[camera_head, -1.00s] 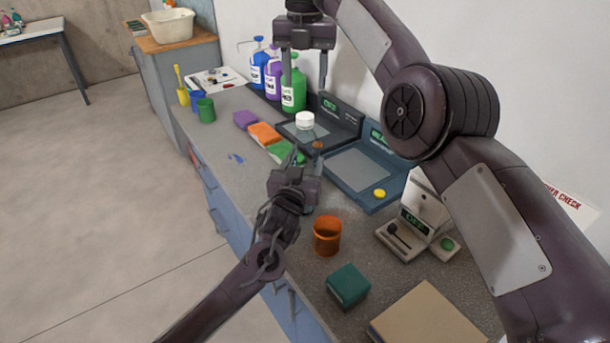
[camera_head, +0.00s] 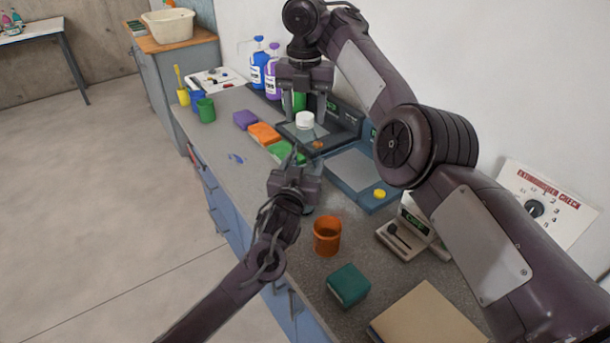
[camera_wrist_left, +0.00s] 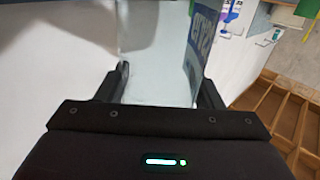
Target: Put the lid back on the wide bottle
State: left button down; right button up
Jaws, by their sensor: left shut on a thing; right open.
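The white lid (camera_head: 305,119) shows at the near scale's far neighbour, the dark scale; I cannot tell whether it rests on the pan. My right gripper (camera_head: 301,121) is open, its fingers pointing down on either side of the lid in the head view, with no clear contact. My left gripper (camera_head: 298,160) is shut on the wide bottle, a clear container with a blue-lettered label. The bottle (camera_wrist_left: 158,55) fills the space between the fingers in the left wrist view. In the head view the left gripper and wrist hide most of it.
Purple, orange and green sponges (camera_head: 264,132) lie left of the dark scale (camera_head: 345,118). A blue scale (camera_head: 350,172) carries a yellow disc. An orange cup (camera_head: 327,236), a teal block (camera_head: 348,285) and a small balance (camera_head: 405,238) stand nearer. Colored bottles (camera_head: 258,68) stand behind.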

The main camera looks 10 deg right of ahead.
jog(key=shift+c, duration=0.3)
jog(key=c, duration=0.9)
jog(key=m, duration=1.3)
jog(key=o, duration=1)
jog(key=shift+o, duration=0.2)
jog(key=shift+r, duration=2.25)
